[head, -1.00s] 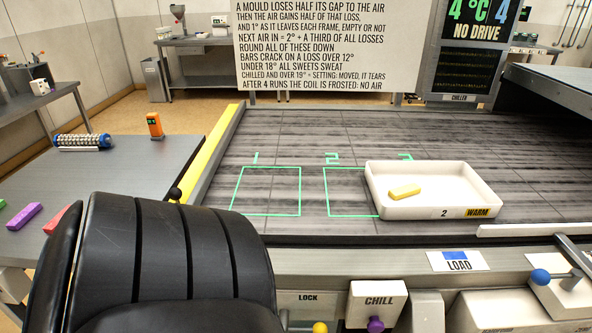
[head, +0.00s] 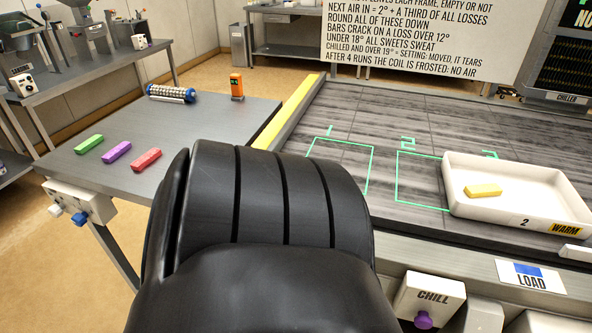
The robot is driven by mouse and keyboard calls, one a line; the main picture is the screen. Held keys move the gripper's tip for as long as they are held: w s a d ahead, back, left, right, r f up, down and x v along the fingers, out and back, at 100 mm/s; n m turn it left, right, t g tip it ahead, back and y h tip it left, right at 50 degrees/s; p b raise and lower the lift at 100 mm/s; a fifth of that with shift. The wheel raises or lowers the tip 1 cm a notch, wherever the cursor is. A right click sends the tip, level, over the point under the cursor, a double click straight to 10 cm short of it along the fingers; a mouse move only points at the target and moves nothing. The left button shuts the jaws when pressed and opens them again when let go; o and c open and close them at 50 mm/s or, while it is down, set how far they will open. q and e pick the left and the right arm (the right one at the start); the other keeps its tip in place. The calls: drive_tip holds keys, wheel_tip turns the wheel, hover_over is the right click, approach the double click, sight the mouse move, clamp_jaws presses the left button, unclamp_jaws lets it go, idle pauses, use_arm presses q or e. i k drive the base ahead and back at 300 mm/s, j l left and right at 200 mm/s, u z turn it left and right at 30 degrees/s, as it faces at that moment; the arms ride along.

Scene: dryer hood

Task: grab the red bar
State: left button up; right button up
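The red bar (head: 146,160) lies flat on the grey side table (head: 200,130) at the left. It is nearest the table's front edge in a short row with a purple bar (head: 116,152) and a green bar (head: 89,143). A large black part of my own arm fills the lower middle, to the right of the red bar and apart from it in the picture. Neither gripper's fingers show in the head view.
Right of the yellow strip (head: 290,110), a white tray (head: 515,208) holding a yellow bar (head: 482,191) sits on the dark conveyor. A control box (head: 80,203) hangs below the table's front edge.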

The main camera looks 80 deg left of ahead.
sight(149, 157)
drive_tip(key=i+l+u, duration=0.3)
drive_tip(key=i+u, duration=0.15)
drive_tip(key=u, duration=1.75)
